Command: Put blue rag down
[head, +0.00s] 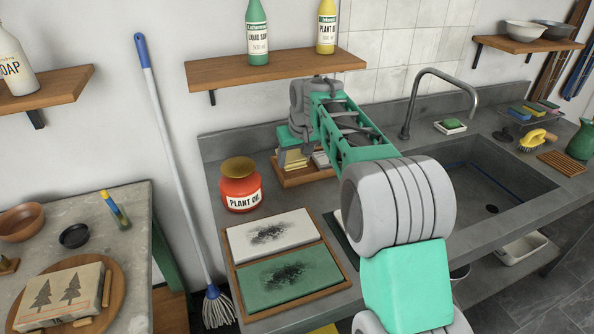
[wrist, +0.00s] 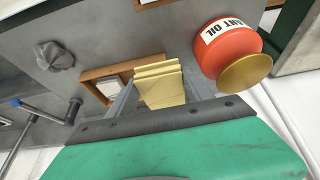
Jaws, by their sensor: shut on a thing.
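My gripper (head: 291,158) is at the back of the grey counter, beside the wall and below the middle shelf. It is shut on a pale yellow, layered, folded piece (wrist: 160,86), which shows between the fingers in the wrist view. The yellow piece is over or beside the left part of a small wooden tray (head: 298,180); I cannot tell whether it touches the tray. I see no clearly blue rag in either view. A crumpled grey cloth-like lump (wrist: 54,56) lies on the counter in the wrist view; my arm hides that spot in the head view.
A red plant oil jar (head: 240,194) stands left of the tray. A framed board with a white and a green printed panel (head: 287,277) lies in front. The sink (head: 485,180) and tap (head: 408,115) are to the right. Bottles stand on the shelf (head: 270,72) above.

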